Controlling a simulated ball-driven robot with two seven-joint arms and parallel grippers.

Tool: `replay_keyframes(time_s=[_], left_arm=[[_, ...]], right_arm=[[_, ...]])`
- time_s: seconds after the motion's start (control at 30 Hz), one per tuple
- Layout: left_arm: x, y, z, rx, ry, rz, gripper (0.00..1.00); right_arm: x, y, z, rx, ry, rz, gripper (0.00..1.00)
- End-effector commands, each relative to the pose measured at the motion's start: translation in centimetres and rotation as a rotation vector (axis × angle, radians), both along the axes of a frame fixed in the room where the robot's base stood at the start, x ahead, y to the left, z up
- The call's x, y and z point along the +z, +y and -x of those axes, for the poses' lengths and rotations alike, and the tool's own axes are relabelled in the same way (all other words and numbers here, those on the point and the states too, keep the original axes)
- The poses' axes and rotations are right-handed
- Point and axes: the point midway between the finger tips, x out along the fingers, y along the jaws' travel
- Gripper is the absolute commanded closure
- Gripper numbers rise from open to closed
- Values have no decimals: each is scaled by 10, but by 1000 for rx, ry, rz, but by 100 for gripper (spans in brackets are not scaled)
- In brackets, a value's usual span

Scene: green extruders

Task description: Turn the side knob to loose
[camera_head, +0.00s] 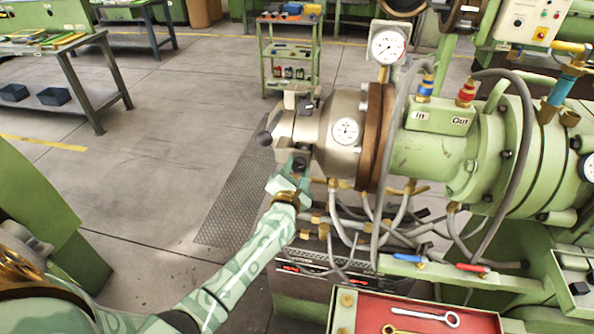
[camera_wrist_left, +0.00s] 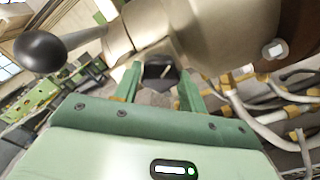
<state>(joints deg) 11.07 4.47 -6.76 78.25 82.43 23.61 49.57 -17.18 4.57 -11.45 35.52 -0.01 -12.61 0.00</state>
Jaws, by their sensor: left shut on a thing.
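The side knob is a dark, blocky knob (camera_wrist_left: 159,72) low on the side of the metallic extruder head (camera_head: 335,135). My left gripper (camera_wrist_left: 157,80) is shut on this knob, with one green finger on each side of it in the left wrist view. In the head view my left gripper (camera_head: 297,168) reaches up from below to the front end of the head, and the knob is mostly hidden there. My right gripper is not in view.
A black ball-ended lever (camera_head: 264,138) sticks out left of the head, close to my gripper; it also shows in the left wrist view (camera_wrist_left: 40,50). Hoses (camera_head: 345,222) hang below the head. A red tray (camera_head: 420,314) with wrenches is at lower right.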

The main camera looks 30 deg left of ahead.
Motion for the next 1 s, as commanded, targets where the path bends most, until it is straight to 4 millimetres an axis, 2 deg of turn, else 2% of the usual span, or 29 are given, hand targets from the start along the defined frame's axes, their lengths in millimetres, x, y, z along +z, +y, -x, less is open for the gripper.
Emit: replay_keyframes(time_s=[0.5, 0.53, 0.6, 0.87, 1.0], left_arm=[[-2, -1, 1, 0, 0, 18, 82], [-2, -1, 1, 0, 0, 18, 50], [-2, -1, 1, 0, 0, 18, 37], [-1, 0, 1, 0, -3, 16, 37], [-1, -3, 12, 0, -2, 17, 37]], right_arm=[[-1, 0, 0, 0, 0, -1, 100], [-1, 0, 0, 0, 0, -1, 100], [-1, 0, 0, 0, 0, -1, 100], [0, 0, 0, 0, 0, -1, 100], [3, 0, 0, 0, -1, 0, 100]])
